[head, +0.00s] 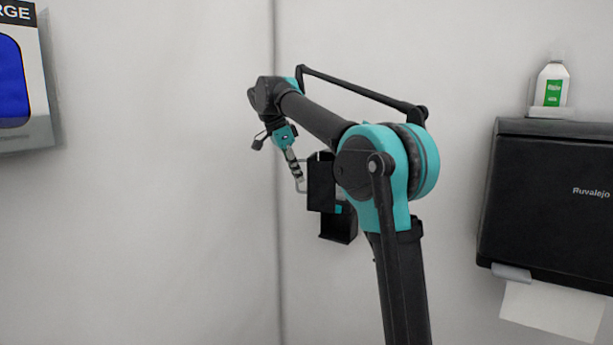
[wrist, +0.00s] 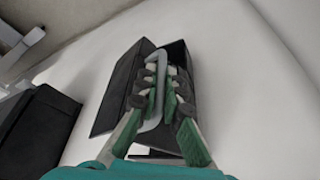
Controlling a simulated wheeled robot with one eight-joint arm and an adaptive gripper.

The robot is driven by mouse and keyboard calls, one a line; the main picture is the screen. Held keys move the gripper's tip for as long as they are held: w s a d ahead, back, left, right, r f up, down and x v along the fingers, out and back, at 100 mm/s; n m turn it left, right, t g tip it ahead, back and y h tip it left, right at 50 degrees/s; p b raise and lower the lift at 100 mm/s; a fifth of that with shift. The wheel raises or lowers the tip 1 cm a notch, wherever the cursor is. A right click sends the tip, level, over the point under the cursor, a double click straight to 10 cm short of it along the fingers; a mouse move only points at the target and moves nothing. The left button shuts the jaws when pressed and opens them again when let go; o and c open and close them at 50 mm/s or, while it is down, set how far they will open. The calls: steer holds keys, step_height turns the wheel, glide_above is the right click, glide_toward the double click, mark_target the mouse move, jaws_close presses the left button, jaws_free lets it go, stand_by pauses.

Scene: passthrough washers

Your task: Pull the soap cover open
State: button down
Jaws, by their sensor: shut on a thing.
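The soap dispenser is a small black box on the white wall, partly hidden behind my arm in the head view. Its black soap cover (head: 321,184) shows left of my arm's elbow; the cover's dark panel (wrist: 120,88) also shows in the wrist view. A grey curved handle (wrist: 158,62) runs along the cover. My gripper (head: 298,178) is beside the cover at its left. In the wrist view my gripper (wrist: 165,95) is shut on the handle, with fingers on both sides of it. The cover looks angled in the wrist view; how far it stands open is unclear.
A black paper towel dispenser (head: 548,205) with hanging paper (head: 553,309) is on the right, with a white bottle (head: 553,84) on top. A sign with a blue panel (head: 12,85) is at the far left. The wall between sign and arm is bare.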

steer(key=shift+m+g, duration=0.3)
steer(key=shift+m, duration=0.4)
steer(key=shift+w+a, duration=0.95)
steer(key=shift+w, duration=0.2)
steer(key=shift+w+a, duration=0.9)
steer(key=shift+w, duration=0.25)
steer(key=c, duration=1.9)
jaws_free()
steer(key=shift+v, duration=3.7)
